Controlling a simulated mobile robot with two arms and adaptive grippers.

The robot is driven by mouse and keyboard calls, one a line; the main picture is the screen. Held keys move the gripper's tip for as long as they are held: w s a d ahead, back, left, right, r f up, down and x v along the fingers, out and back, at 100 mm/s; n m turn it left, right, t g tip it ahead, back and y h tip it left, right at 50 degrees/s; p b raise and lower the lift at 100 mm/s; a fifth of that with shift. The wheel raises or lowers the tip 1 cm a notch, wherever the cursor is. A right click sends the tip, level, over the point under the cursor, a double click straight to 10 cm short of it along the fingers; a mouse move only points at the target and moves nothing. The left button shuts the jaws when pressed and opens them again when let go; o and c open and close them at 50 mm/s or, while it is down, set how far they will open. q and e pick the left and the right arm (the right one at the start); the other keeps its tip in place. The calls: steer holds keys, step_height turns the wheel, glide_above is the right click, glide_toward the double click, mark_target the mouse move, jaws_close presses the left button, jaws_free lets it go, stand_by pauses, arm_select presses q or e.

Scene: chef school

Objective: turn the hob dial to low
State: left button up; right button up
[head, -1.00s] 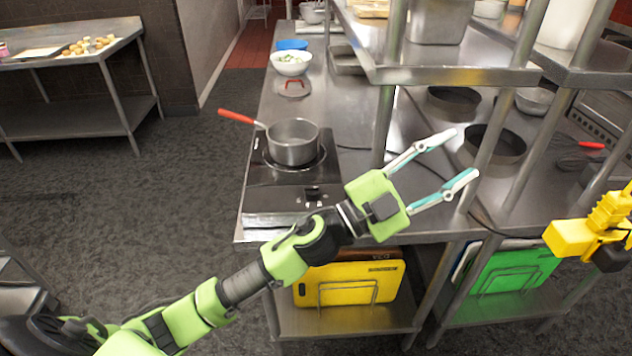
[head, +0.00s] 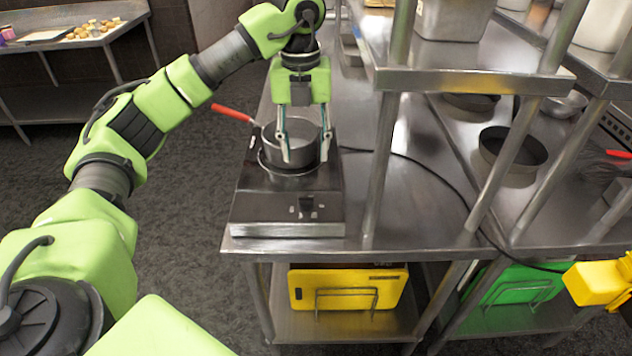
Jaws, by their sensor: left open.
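The portable hob (head: 245,205) stands on the steel counter near its front left corner. Its control panel with the dial (head: 306,206) is on the front part of its top; the dial's setting is too small to read. A steel saucepan (head: 272,150) with a red handle sits on the hob, behind the panel. My left gripper (head: 305,155) is open and points downward, its two fingers in front of the pan in the picture. I cannot tell whether they touch the pan.
Steel shelf posts (head: 385,150) and a raised shelf (head: 470,82) stand right of the hob. A black cable (head: 430,172) runs over the counter. A black pan (head: 513,152) sits farther right. Yellow boards (head: 350,290) and green boards (head: 510,293) stand in racks below.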

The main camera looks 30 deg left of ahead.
arm_select(q)
steer(key=w, duration=0.2)
arm_select(e)
steer(key=w, duration=0.5)
arm_select(q)
glide_above(306, 196)
step_height(306, 196, down, 9)
steer(key=shift+s+r, duration=0.1)
steer(key=shift+s, duration=0.05)
step_height(306, 196, down, 5)
steer(key=shift+r+p, duration=0.15)
steer(key=shift+p, duration=0.4)
steer(key=shift+w, duration=0.2)
steer(key=shift+s, duration=0.1)
steer(key=c, duration=1.1)
arm_select(e)
steer(key=s, duration=0.2)
steer(key=s+r, duration=0.1)
steer(key=shift+s+d, duration=0.15)
steer(key=shift+s, duration=0.2)
